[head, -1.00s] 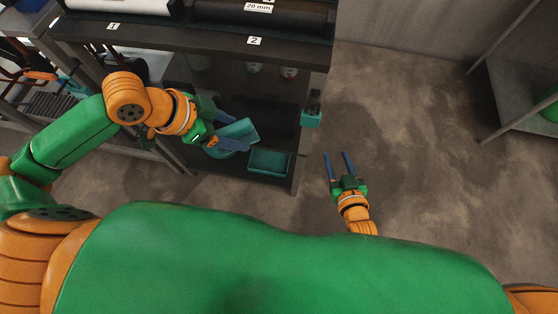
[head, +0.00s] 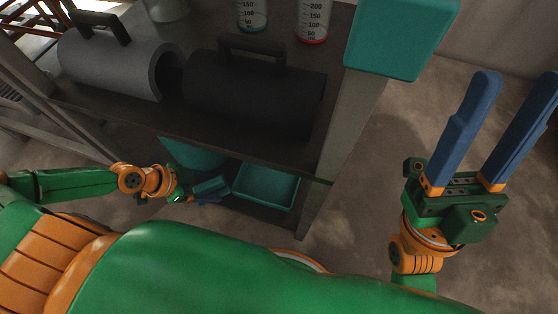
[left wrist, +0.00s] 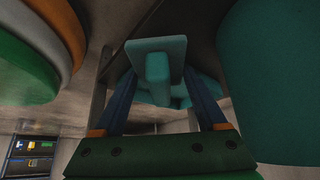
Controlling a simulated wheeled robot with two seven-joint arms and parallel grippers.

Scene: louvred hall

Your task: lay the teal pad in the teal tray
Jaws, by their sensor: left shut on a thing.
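My left gripper (head: 203,198) is shut on the teal pad (head: 211,186), low at the shelf unit. In the left wrist view the pad (left wrist: 157,48) is a flat plate with a block-like grip between the two blue fingers. The teal tray (head: 291,196) is a shallow open box on the lower shelf, just right of the pad in the head view. The pad is beside the tray, not over its middle; its exact height above the shelf is hard to tell. My right gripper (head: 515,95) is open and empty, at the right over the floor.
A teal round container (head: 190,153) stands behind the pad. The shelf above holds a grey roll (head: 110,65), a black roll (head: 250,98) and labelled vessels. A teal box (head: 400,40) is at the shelf's right post (head: 345,120). Floor at the right is clear.

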